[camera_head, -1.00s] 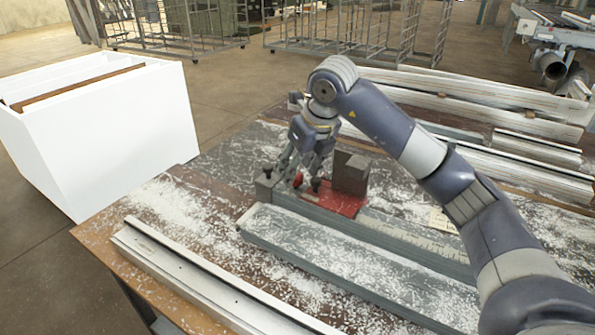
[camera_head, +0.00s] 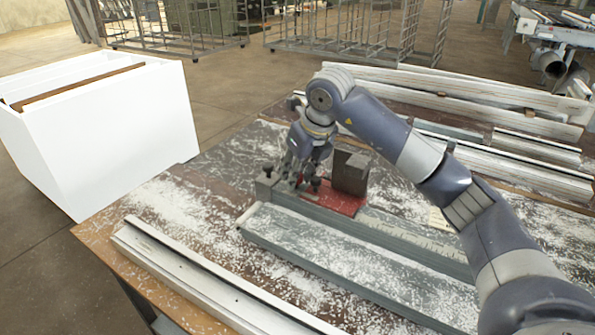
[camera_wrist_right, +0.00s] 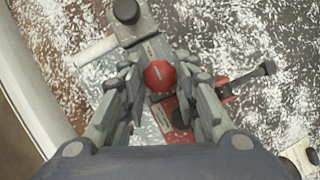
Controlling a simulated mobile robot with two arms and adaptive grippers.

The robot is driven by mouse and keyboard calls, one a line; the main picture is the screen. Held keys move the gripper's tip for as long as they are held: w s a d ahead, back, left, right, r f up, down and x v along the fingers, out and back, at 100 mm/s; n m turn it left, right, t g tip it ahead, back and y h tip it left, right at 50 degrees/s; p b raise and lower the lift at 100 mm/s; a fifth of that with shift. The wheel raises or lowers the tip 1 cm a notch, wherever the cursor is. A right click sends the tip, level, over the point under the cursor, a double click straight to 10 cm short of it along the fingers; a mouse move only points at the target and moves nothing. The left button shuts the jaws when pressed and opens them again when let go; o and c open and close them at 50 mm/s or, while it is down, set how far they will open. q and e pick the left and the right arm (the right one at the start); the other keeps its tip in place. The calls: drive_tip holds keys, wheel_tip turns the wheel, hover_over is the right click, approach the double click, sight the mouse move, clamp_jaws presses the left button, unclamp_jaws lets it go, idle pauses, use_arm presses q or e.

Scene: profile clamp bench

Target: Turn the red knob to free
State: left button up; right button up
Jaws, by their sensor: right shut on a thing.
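The red knob (camera_wrist_right: 159,75) sits between the two fingers of my right gripper (camera_head: 294,180) in the right wrist view. The fingers are closed on its sides. In the head view the fingers hide the knob. The clamp's red base plate (camera_head: 340,199) is just right of the gripper, with a dark block (camera_head: 351,172) standing on it. In the right wrist view a black-ended lever (camera_wrist_right: 250,76) reaches out to the right of the knob. My left gripper is not in view.
Long profiles lie across the shavings-covered bench: a grey one (camera_head: 340,262) in front, a pale one (camera_head: 200,275) nearer the edge, and several at the back. A white bin (camera_head: 110,140) stands left of the bench.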

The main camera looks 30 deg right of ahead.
drive_tip(key=n+y, duration=0.1)
drive_tip(key=n, duration=0.3)
drive_tip(key=shift+w+d+r+n+y+p, duration=0.1)
drive_tip(key=shift+d+r+n+y+p, duration=0.1)
drive_tip(key=shift+n+y+p, duration=0.15)
drive_tip(key=n+g+y+p, duration=0.1)
drive_tip(key=n, duration=0.3)
drive_tip(key=shift+g+p, duration=0.3)
drive_tip(key=shift+w+f+n+g+y+p, duration=0.1)
drive_tip(key=shift+n+g+y+p, duration=0.4)
drive_tip(key=shift+n, duration=0.85)
drive_tip(key=o, duration=1.1)
drive_tip(key=shift+c, duration=0.2)
